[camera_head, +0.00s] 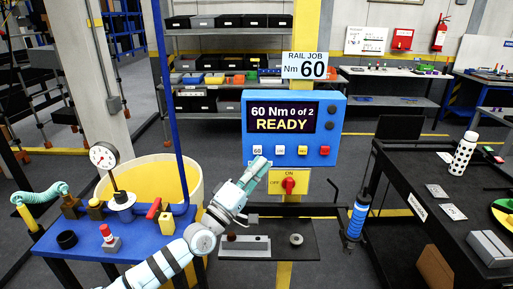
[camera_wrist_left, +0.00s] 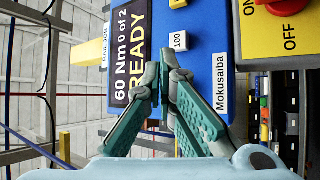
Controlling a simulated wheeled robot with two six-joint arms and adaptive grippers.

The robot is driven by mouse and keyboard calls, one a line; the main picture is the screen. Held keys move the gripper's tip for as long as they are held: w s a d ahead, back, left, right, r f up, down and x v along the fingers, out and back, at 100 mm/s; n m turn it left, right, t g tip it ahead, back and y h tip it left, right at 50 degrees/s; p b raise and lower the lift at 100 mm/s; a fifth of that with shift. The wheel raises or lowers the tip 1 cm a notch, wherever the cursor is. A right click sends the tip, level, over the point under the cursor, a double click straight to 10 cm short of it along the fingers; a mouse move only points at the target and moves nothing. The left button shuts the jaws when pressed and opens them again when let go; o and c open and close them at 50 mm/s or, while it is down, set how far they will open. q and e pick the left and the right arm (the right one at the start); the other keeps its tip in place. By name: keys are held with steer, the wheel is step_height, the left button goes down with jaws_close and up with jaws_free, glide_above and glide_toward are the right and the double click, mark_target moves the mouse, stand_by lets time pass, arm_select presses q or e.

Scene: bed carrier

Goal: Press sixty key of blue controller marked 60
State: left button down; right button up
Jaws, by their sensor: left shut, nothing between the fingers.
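The blue controller (camera_head: 338,130) hangs on a yellow post, and its screen (camera_head: 282,117) reads "60 Nm 0 of 2 READY". Under the screen is a row of keys: the white sixty key (camera_head: 257,149), a white key (camera_head: 279,150), a yellow one and a red one. My left gripper (camera_head: 262,166) is shut and empty, its tips just below the sixty key in the head view. In the left wrist view, the fingers (camera_wrist_left: 168,66) are in front of the panel, beside the white 100 key (camera_wrist_left: 180,41). They hide the sixty key there; contact cannot be told. My right gripper is out of view.
A sign (camera_head: 304,66) above the controller reads "Rail job Nm 60". A red switch (camera_head: 289,185) on a yellow plate sits just below it. A blue-handled tool (camera_head: 357,217) hangs at right. A blue table (camera_head: 90,235) with fittings stands left, a black bench (camera_head: 460,200) right.

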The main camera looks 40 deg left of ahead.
arm_select(q)
steer(key=s+d+p, duration=0.2)
steer(key=s, duration=0.1)
steer(key=shift+r, duration=0.15)
steer(key=shift+w, duration=0.1)
stand_by(0.5)
